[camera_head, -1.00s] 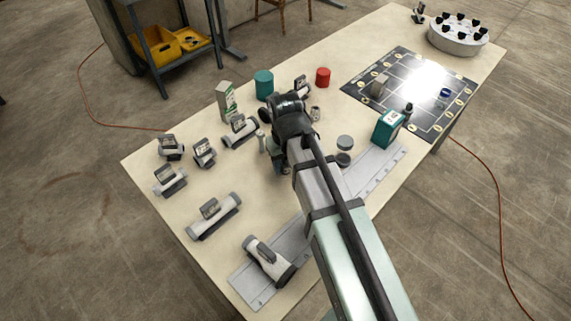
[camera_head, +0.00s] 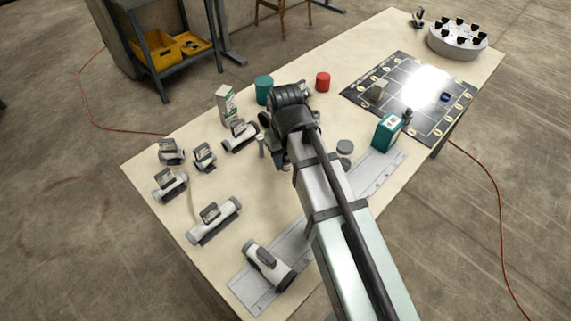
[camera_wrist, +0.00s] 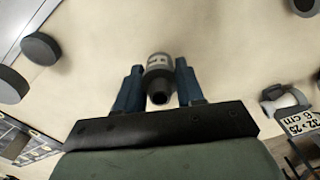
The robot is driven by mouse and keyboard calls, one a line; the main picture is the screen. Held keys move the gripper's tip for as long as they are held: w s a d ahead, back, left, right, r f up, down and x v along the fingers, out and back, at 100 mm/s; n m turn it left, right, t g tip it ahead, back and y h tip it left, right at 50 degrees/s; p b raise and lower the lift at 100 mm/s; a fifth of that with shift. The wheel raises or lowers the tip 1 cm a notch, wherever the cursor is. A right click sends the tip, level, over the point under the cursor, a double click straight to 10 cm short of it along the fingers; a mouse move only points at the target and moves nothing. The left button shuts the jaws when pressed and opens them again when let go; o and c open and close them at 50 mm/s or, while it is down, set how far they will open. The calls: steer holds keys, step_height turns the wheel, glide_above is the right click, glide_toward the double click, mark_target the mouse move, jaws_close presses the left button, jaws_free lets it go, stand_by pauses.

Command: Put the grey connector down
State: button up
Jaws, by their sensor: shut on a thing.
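The grey connector (camera_wrist: 158,66) is a short grey piece with a dark round opening facing the wrist camera. It sits between the two blue fingers of my gripper (camera_wrist: 158,80), which is shut on it. Pale tabletop lies behind it in the wrist view; I cannot tell whether the connector touches the table. In the head view my arm hides the connector and most of the gripper, with only part of the gripper (camera_head: 281,160) showing beside the wrist.
Several white pipe pieces with labels, one of them here (camera_head: 214,219), stand on the left of the table (camera_head: 205,265). A teal can (camera_head: 264,89), a red can (camera_head: 322,82), a carton (camera_head: 226,104) and a teal box (camera_head: 387,132) stand around my arm. A black board (camera_head: 400,125) lies right.

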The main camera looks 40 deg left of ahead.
steer(key=shift+w+r, duration=0.1)
steer(key=shift+r, duration=3.05)
steer(key=w+d+r+m, duration=0.2)
steer(key=w+d, duration=0.4)
steer(key=w, duration=0.4)
step_height(320, 180, up, 8)
steer(key=n, duration=0.3)
glide_above(392, 122)
steer(key=shift+f, duration=4.65)
steer(key=shift+f, duration=0.15)
